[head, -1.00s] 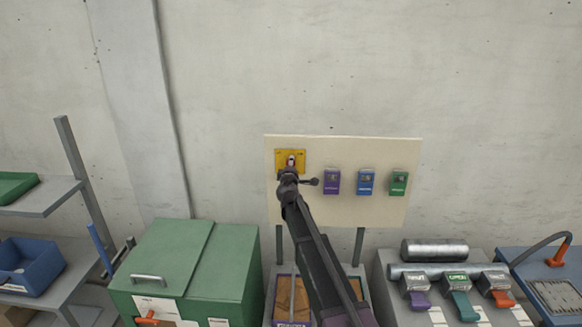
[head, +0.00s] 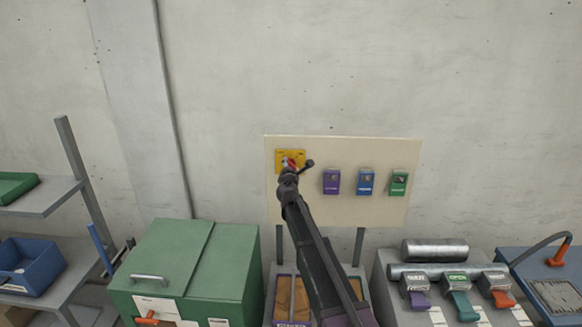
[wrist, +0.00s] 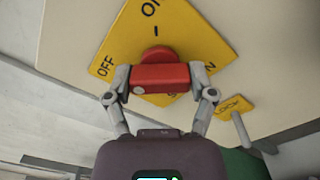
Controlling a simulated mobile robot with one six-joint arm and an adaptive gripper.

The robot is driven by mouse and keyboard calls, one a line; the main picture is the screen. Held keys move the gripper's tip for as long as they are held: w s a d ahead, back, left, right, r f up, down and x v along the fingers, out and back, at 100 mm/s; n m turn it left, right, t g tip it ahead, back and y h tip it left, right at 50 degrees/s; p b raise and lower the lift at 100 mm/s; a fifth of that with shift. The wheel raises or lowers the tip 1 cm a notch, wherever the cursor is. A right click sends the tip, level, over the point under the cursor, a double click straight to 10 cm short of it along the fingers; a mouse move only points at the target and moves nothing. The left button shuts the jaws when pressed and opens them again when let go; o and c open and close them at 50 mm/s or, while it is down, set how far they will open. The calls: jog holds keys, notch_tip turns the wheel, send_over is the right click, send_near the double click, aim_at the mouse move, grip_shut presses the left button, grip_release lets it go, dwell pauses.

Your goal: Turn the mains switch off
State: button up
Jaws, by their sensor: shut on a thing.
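The mains switch has a yellow plate (head: 281,155) at the upper left of the cream panel (head: 350,149). In the wrist view the plate (wrist: 185,40) looks tilted, with OFF at left and ON at top. Its red knob (wrist: 158,73) lies crosswise in that view, with a white dot near its left end. My gripper (wrist: 160,80) is shut on the knob, one finger at each end. In the head view my gripper (head: 290,166) covers most of the knob, leaving a bit of red.
Purple (head: 331,182), blue (head: 365,182) and green (head: 399,183) boxes hang to the right on the panel. A small yellow LOCK tag (wrist: 234,106) is beside the plate. A green cabinet (head: 185,270) and a grey bench (head: 385,280) stand below.

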jog(key=shift+w+n, duration=0.1)
jog(key=shift+n, duration=0.3)
jog(key=o, duration=1.1)
jog(key=shift+c, duration=0.2)
jog(key=shift+s, duration=0.2)
jog(key=s, duration=1.1)
jog(key=shift+s, duration=0.4)
